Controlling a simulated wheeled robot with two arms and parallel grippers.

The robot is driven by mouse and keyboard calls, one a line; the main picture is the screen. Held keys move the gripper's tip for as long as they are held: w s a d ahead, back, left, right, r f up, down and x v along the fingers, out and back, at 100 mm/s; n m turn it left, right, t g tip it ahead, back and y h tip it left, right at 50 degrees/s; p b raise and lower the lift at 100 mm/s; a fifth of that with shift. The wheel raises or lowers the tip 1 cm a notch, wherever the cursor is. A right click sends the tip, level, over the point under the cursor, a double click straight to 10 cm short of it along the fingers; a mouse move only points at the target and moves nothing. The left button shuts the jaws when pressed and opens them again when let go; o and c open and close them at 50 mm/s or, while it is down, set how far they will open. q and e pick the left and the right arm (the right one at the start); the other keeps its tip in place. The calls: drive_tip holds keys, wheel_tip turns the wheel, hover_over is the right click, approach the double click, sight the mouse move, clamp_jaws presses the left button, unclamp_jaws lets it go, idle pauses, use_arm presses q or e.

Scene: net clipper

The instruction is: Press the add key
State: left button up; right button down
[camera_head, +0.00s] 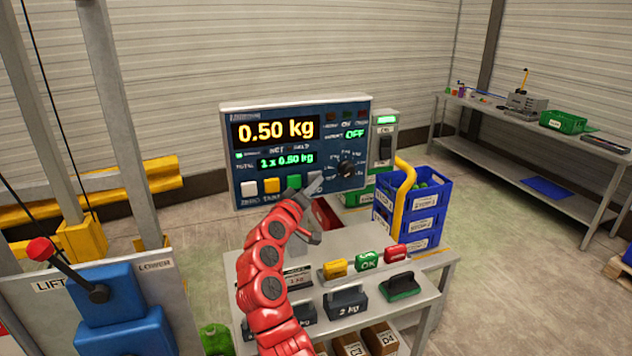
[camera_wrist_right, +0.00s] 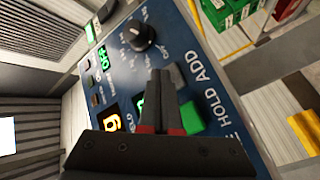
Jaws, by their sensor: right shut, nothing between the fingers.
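The blue scale panel (camera_head: 353,112) stands upright with a row of keys along its lower edge: white, orange, green (camera_head: 294,181) and a grey one. In the right wrist view the grey add key (camera_wrist_right: 179,76) shows beside the "ADD" lettering, partly hidden behind my fingers. The green key (camera_wrist_right: 193,119) is by "HOLD". My right gripper (camera_head: 314,182) is shut and empty, its tips in front of the add key; I cannot tell if they touch it. In the wrist view the closed fingertips (camera_wrist_right: 161,76) point at the panel. My left gripper is out of view.
The display (camera_head: 276,130) reads 0.50 kg, the total line 1 x 0.50 kg. A rotary knob (camera_head: 346,169) sits right of the keys. Below are a bench with weights (camera_head: 345,302) and blocks, blue crates (camera_head: 428,205) to the right, and a lift lever (camera_head: 41,249) at left.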

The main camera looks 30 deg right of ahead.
idle(0.5)
drive_tip(key=shift+s+a+p, duration=0.15)
drive_tip(key=shift+s+p, duration=0.2)
drive_tip(key=shift+s, duration=0.4)
drive_tip(key=s+p, duration=0.1)
drive_tip(key=s, duration=0.1)
drive_tip(key=s+a+p, duration=0.1)
drive_tip(key=s, duration=0.2)
drive_tip(key=shift+a, duration=0.1)
drive_tip(key=shift+w, duration=0.15)
idle(0.6)
